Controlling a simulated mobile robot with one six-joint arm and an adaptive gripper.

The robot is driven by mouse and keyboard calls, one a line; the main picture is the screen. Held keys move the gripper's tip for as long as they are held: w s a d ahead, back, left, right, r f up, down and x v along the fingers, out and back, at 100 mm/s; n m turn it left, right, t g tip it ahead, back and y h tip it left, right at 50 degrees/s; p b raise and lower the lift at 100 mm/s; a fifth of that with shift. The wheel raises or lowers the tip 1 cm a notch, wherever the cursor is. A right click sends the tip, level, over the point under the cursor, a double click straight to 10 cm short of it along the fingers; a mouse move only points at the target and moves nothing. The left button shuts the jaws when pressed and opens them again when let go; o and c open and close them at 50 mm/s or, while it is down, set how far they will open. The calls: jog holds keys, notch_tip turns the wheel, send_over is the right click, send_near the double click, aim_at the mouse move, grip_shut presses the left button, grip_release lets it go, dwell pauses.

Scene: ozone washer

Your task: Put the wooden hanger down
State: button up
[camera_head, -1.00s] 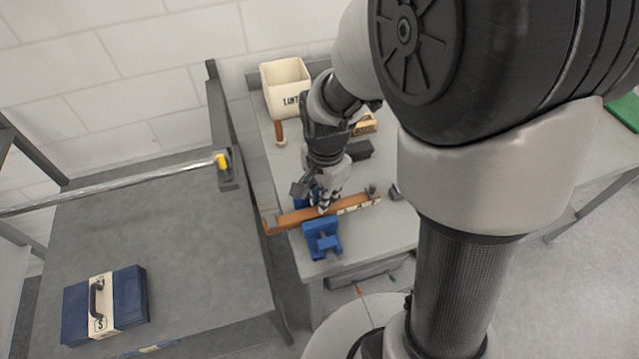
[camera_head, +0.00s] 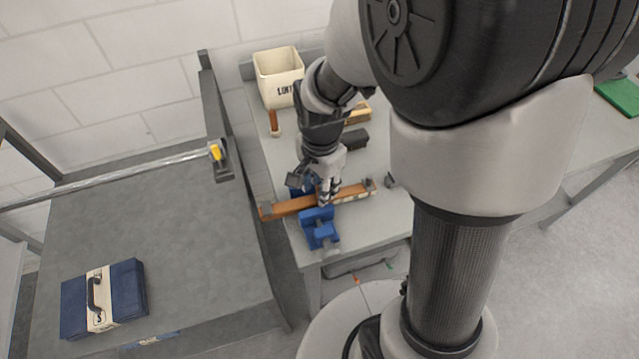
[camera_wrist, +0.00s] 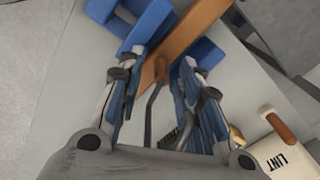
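The wooden hanger (camera_head: 290,207) is an orange-brown bar with metal clips at both ends. In the head view it crosses the near end of the grey workbench, at a blue vise (camera_head: 319,228). The wrist view shows part of its bar (camera_wrist: 189,35) and a bent metal hook (camera_wrist: 153,112) reaching back between my fingers. My gripper (camera_head: 325,197) is at the middle of the hanger. In the wrist view, its blue-padded fingers (camera_wrist: 160,68) stand apart on either side of the bar, with visible gaps. The bar's underside and its contact with the vise are hidden.
A cream LINT bin (camera_head: 279,78), a wooden-handled tool (camera_head: 274,122), a brush (camera_head: 358,113) and a dark block (camera_head: 354,139) stand farther back on the bench. A lower grey table (camera_head: 150,230) to the left holds a blue case (camera_head: 126,289) and a metal rail (camera_head: 120,173).

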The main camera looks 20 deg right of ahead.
notch_tip(320, 180, up, 11)
jog(key=p, duration=0.4)
jog(key=s+r+n+t, duration=0.4)
jog(key=s+r+n, duration=0.6)
jog(key=s+n, duration=0.3)
jog(key=shift+s+r, duration=0.3)
jog(key=shift+s, duration=0.75)
